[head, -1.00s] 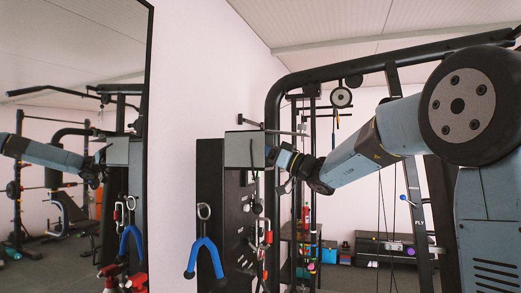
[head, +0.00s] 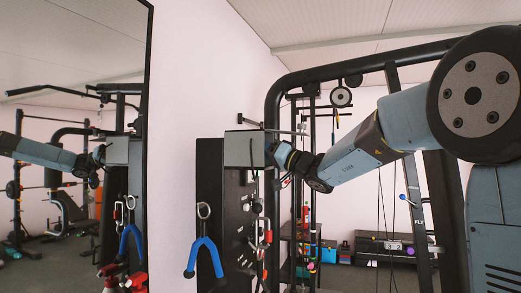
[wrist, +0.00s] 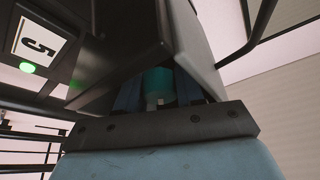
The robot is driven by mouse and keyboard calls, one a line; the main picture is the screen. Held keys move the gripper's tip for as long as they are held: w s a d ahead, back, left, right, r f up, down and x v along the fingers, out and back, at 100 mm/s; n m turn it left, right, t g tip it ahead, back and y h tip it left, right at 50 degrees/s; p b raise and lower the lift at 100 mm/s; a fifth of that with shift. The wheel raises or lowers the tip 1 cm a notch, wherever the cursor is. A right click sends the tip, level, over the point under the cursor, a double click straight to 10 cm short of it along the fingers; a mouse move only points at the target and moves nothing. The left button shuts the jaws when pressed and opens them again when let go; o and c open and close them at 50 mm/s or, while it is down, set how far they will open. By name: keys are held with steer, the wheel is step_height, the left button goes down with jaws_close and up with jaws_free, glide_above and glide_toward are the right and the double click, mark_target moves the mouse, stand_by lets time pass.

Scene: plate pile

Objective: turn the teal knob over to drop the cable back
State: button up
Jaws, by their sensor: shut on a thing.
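The teal knob (wrist: 158,80) shows in the wrist view, between the dark blue fingers of my gripper (wrist: 158,92). The fingers are shut on it. The knob sits under a dark box-like housing (wrist: 130,35), whose edge hides part of it. In the head view my gripper (head: 276,154) is at the right side of a grey box (head: 243,148) on a black panel. The knob cannot be made out there. I cannot pick out the cable that belongs to this knob.
Blue-handled gear (head: 205,255) and carabiners hang below the box. A large mirror (head: 75,120) stands left. A black gym frame (head: 275,110) rises behind my arm.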

steer(key=o, duration=0.7)
steer(key=shift+d, duration=0.1)
steer(key=v, duration=1.3)
steer(key=shift+s+d+f, duration=0.1)
steer(key=shift+d+f, duration=0.1)
steer(key=shift+d, duration=0.15)
